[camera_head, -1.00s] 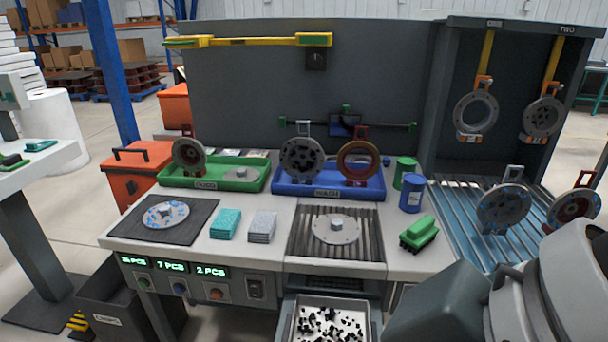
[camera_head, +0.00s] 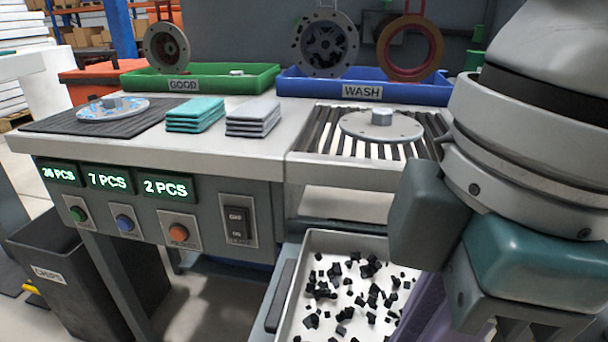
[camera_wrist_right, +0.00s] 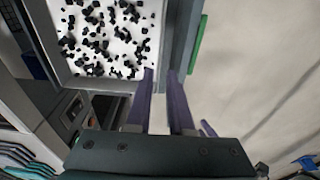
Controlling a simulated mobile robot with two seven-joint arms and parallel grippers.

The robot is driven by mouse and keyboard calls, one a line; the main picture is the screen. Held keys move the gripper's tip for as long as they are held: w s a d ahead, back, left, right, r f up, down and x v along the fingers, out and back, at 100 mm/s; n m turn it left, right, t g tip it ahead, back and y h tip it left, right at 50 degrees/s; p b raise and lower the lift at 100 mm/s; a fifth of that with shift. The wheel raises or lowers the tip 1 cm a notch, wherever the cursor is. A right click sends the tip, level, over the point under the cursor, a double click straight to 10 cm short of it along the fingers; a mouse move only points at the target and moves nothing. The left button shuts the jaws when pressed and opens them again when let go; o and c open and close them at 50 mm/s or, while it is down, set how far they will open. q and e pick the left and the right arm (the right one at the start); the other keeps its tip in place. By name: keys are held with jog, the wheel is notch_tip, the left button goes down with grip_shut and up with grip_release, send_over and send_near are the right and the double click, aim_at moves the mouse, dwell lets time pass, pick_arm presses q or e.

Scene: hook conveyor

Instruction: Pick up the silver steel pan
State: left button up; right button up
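The silver steel pan (camera_head: 345,237) holds many small black chips and sits low under the bench, at the bottom middle of the head view. Its right part is hidden by my right arm. In the right wrist view the pan (camera_wrist_right: 108,86) fills the upper left. My right gripper (camera_wrist_right: 162,72) is open there, with two purple fingers apart. The fingertips are at the pan's near right corner, seemingly one on each side of its wall; contact cannot be told. In the head view my right gripper (camera_head: 445,312) shows one purple finger at the pan's right side. My left gripper is out of view.
The bench edge (camera_head: 150,148) overhangs behind the pan. A slatted grate (camera_head: 330,130) with a flange part sits above it. A control panel (camera_head: 150,205) and a dark chips bin (camera_head: 80,270) stand left. Open floor lies right of the pan in the wrist view.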

jog(key=f+b, duration=0.1)
jog(key=f, duration=0.2)
jog(key=f+b, duration=0.2)
jog(key=f, duration=0.1)
jog(key=a+f+b, duration=0.1)
jog(key=f+b, duration=0.1)
jog(key=f, duration=0.2)
jog(key=shift+f, duration=0.1)
jog(key=shift+w, duration=0.1)
grip_shut()
dwell(1.1)
